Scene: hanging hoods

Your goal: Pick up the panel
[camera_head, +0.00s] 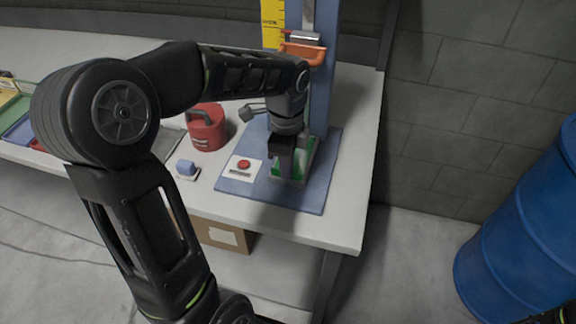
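The panel (304,157) looks like a small green board in a grey frame, on the blue base plate of a press-like stand on the bench. My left gripper (281,172) points down right over the panel and hides part of it. Its fingers are dark and small here, and I cannot tell whether they are apart or shut on the panel's edge.
The blue stand (318,100) rises behind the panel, with an orange handle (302,53) above. A blue barrel (520,235) stands right of the bench.

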